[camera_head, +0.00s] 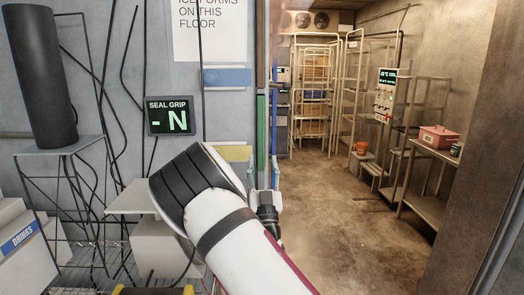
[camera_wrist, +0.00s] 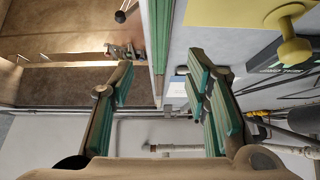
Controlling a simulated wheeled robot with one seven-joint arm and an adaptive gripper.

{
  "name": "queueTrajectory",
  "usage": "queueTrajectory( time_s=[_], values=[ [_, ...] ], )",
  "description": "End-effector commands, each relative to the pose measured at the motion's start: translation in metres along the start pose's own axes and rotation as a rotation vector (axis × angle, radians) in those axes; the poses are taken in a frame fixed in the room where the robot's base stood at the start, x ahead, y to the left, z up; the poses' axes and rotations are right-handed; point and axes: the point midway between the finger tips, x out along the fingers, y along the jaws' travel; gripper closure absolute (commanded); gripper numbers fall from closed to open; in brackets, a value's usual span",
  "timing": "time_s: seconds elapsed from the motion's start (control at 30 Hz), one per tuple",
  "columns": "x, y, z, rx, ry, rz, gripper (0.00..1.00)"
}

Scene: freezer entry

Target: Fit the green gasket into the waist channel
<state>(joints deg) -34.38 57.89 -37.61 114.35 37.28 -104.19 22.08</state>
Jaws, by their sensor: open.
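The green gasket (camera_head: 260,140) appears to be the upright green strip along the doorway's left edge. In the wrist view a long green strip (camera_wrist: 160,35) runs down from the top along a pale frame, ending beyond the fingers. My gripper (camera_wrist: 162,82) is open, with its green-padded fingers spread to either side of that strip and nothing between them. In the head view my gripper (camera_head: 265,190) is at the doorway edge, partly hidden by my own arm. I cannot clearly make out the waist channel.
A display reading SEAL GRIP (camera_head: 170,116) hangs on the left wall. A yellow panel (camera_head: 235,153) and a blue strip (camera_head: 274,140) flank the green strip. Wire stands are at left. Beyond the doorway are shelves, a pink box (camera_head: 438,137) and open floor (camera_head: 345,220).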

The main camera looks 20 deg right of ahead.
Motion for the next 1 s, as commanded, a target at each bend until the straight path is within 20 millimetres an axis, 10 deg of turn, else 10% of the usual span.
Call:
queueTrajectory(
  time_s=[0.57,0.77,1.0],
  values=[
    [-0.029,0.000,0.000,0.000,0.001,0.000,0.57],
    [-0.023,0.008,0.001,0.009,-0.031,0.031,1.00],
    [0.002,0.046,0.010,0.084,-0.255,0.186,1.00]
  ],
)
